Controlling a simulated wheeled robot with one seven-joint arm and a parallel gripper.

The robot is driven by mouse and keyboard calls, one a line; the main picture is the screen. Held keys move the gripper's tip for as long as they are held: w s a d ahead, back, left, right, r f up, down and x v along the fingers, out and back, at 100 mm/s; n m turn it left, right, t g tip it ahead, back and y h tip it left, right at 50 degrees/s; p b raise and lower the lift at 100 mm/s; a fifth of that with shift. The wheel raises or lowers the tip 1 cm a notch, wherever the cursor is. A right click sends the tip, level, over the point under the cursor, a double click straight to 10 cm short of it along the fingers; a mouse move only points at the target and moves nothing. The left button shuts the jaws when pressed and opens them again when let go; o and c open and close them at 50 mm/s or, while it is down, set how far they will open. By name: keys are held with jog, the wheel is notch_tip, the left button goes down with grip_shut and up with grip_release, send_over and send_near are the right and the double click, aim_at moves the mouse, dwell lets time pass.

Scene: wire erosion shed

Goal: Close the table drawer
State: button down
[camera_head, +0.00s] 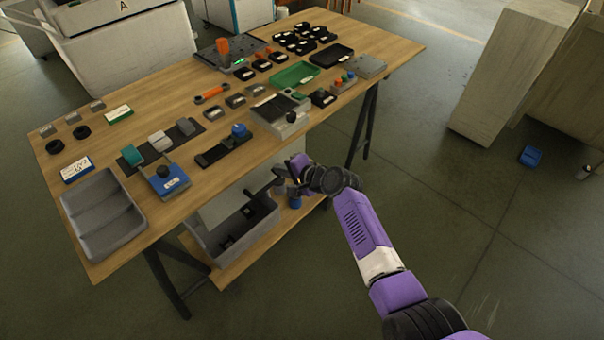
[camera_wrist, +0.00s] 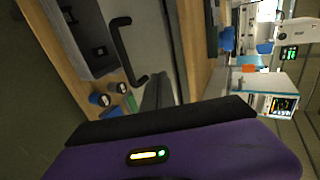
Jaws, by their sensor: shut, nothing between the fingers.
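The wooden table (camera_head: 215,150) has a pale grey drawer (camera_head: 232,200) under its near edge. Its front (camera_wrist: 148,30) fills the upper middle of the wrist view, with a black bar handle (camera_wrist: 124,50) on it. I cannot tell how far the drawer stands out from the table. My gripper (camera_head: 281,180) is shut and empty, close to the drawer front below the table edge. Its fingertips are small and dark in the head view, and I cannot tell whether they touch the handle. In the wrist view my purple wrist hides the lower part.
Trays, blocks and tools cover the tabletop, including a grey compartment tray (camera_head: 77,208). A black table leg (camera_head: 363,120) stands right of my gripper. Floor is clear in front.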

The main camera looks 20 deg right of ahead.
jog(key=p+v, duration=0.1)
jog(key=v, duration=0.7)
jog(key=shift+s+d, duration=0.2)
jog(key=shift+s, duration=0.1)
jog(key=shift+r, duration=0.1)
